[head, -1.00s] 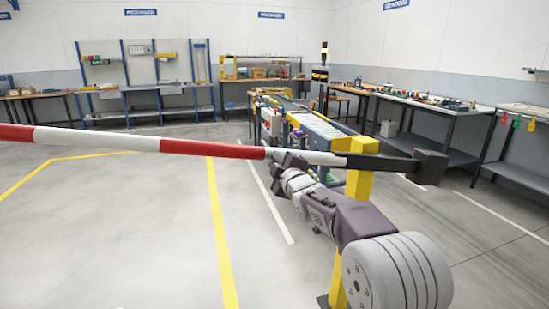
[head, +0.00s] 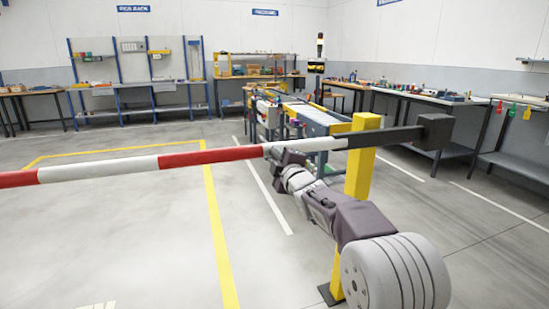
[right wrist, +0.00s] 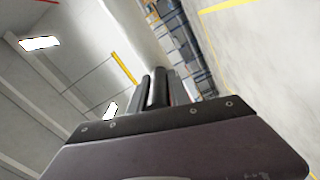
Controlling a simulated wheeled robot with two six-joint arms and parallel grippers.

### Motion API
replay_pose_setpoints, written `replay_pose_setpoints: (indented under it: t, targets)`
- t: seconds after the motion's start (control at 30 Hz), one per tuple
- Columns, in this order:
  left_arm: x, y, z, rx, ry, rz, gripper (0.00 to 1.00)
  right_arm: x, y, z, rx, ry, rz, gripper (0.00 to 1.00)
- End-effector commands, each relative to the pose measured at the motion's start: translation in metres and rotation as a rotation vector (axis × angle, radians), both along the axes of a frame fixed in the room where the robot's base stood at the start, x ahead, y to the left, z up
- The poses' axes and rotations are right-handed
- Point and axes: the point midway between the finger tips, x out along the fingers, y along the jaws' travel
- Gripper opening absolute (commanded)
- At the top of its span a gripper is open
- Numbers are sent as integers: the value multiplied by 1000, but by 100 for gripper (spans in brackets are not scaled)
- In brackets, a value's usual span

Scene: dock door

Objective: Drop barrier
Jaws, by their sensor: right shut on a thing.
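The barrier is a red and white striped boom (head: 110,168) that crosses the head view from the left edge to a yellow post (head: 362,165). It slopes slightly, with its striped left end lower. Its black rear arm passes the post to a dark counterweight block (head: 434,131) on the right. My right gripper (head: 274,153) is shut on the boom, on a white stretch left of the post. My left gripper is not in view.
Yellow floor lines (head: 218,235) run under the boom, and the floor there is clear. A roller conveyor (head: 300,115) stands behind the post. Blue-framed workbenches (head: 140,85) line the back wall, and more benches (head: 430,97) stand at the right.

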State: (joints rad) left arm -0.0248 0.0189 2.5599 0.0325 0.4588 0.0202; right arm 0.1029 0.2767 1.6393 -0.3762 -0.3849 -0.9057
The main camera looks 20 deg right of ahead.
Motion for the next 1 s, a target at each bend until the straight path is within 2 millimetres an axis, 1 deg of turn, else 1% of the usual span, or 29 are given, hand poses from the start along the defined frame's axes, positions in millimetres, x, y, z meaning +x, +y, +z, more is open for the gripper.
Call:
replay_pose_setpoints:
  t: [0.03,0.07,0.1,0.13,0.17,0.43,0.53,0.67,0.8,0.9,1.0]
  targets:
    - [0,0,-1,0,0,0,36,1,-2,-13,3,27,-6,0]
    - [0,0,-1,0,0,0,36,1,-2,-13,3,28,-6,0]
    - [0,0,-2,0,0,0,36,1,-2,-14,3,29,-6,31]
    - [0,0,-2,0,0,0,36,1,-2,-14,3,29,-6,39]
    - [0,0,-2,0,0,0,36,1,-2,-14,3,29,-6,43]
    - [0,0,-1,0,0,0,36,0,-1,-10,1,20,-3,43]
    - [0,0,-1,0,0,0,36,-6,-1,-8,1,18,-3,43]
    - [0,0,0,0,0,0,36,-25,-2,-8,1,18,-4,43]
    - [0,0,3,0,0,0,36,-52,-4,-8,1,20,-5,43]
    - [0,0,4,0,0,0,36,-68,-5,-9,1,21,-6,43]
    - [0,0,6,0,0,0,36,-80,-5,-9,2,22,-6,43]
